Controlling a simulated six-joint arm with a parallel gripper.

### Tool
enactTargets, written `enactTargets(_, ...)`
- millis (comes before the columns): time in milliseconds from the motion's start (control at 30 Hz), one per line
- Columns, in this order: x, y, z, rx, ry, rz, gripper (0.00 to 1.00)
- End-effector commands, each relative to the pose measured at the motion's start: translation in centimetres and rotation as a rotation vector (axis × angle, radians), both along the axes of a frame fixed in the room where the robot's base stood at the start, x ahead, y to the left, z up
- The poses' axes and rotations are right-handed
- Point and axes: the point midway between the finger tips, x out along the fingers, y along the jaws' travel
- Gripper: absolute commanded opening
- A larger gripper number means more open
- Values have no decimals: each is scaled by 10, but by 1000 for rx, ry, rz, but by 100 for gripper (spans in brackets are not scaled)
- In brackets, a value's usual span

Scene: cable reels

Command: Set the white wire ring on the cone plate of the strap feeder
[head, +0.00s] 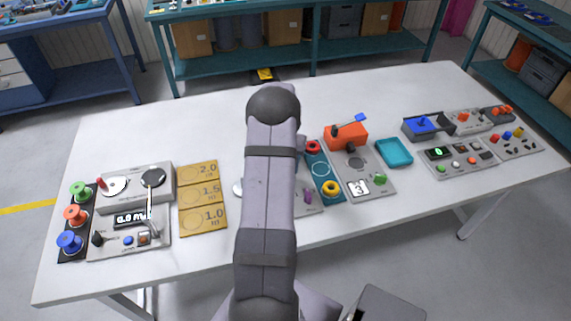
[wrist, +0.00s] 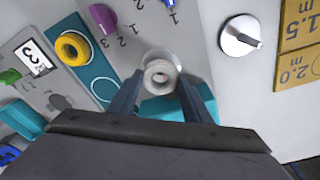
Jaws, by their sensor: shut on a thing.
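In the wrist view the white wire ring (wrist: 160,73) is between the fingertips of my gripper (wrist: 158,82), which is shut on it. A pale round part shows in the ring's middle, and I cannot tell whether the ring touches anything below. Beneath it is a grey panel with a purple knob (wrist: 103,18) and printed numbers, and a teal block (wrist: 204,104) partly hidden by my fingers. I cannot make out the cone plate clearly. In the head view my arm hides my gripper, the ring and most of this panel; the purple knob (head: 308,196) shows beside it.
A teal strip (head: 321,170) with a yellow ring (head: 331,188) and a red ring (head: 312,147) lies right of my arm. The orange machine (head: 346,136) stands further right. Left are yellow length plates (head: 199,191) and a silver knob (wrist: 240,36).

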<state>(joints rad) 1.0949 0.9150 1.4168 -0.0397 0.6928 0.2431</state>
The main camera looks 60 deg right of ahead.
Motion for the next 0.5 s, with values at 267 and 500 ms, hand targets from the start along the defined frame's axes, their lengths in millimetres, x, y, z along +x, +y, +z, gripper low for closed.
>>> enactTargets(267,0,0,-14,-1,0,0,22)
enactTargets(500,0,0,-24,0,0,0,22)
